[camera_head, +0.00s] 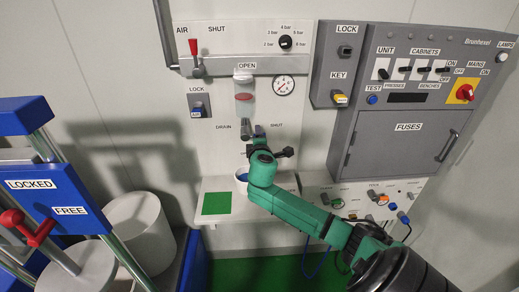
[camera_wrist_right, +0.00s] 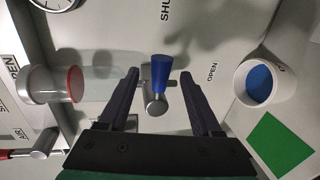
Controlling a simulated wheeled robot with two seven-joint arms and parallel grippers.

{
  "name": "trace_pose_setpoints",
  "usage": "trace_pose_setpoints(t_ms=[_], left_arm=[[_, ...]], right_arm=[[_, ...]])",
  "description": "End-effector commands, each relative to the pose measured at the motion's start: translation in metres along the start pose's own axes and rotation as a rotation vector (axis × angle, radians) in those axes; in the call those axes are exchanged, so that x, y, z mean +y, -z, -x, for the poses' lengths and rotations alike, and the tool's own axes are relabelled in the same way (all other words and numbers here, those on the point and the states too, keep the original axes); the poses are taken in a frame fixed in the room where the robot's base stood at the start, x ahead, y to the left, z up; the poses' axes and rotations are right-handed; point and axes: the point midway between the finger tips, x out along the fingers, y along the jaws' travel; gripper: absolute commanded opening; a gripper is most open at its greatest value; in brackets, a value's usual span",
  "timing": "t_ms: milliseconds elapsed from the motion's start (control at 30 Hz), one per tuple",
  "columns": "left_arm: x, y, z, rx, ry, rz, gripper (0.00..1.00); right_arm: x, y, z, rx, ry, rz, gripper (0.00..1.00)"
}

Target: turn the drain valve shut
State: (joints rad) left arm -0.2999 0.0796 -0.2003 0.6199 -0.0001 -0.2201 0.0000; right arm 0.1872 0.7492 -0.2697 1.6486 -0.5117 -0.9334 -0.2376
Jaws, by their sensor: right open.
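The drain valve shows in the right wrist view as a metal body (camera_wrist_right: 156,104) with a blue lever (camera_wrist_right: 160,76). The lever points up in that picture, toward the SHUT lettering (camera_wrist_right: 166,10) and away from the OPEN label (camera_wrist_right: 212,72). My right gripper (camera_wrist_right: 160,80) is open, with one dark finger on each side of the lever and a visible gap on both sides. In the head view my right gripper (camera_head: 268,142) is at the panel, between the DRAIN and SHUT labels, and hides most of the valve. My left gripper is not in view.
A clear bowl with a red disc (camera_head: 243,97) hangs above the valve. A white cup with blue inside (camera_wrist_right: 262,84) stands below it, beside a green square (camera_head: 216,204) on the shelf. A grey switch cabinet (camera_head: 405,160) is right; a blue stand (camera_head: 45,195) is left.

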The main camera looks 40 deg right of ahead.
Motion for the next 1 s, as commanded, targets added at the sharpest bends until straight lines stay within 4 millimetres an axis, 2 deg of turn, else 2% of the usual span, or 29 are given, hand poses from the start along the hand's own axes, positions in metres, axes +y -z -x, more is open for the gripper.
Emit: trace_pose_setpoints(t_ms=[300,400,533,1000], left_arm=[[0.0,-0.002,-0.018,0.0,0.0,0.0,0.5],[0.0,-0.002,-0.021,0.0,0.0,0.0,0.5],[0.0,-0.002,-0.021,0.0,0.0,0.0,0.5],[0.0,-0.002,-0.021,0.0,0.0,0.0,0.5]], right_arm=[[-0.004,0.0,0.076,0.002,0.002,0.001,0.66],[-0.003,0.0,0.092,0.001,0.001,0.0,0.66],[-0.001,0.0,0.1,-0.001,0.001,0.001,0.66],[-0.001,0.0,0.099,0.0,0.001,0.0,0.66]])
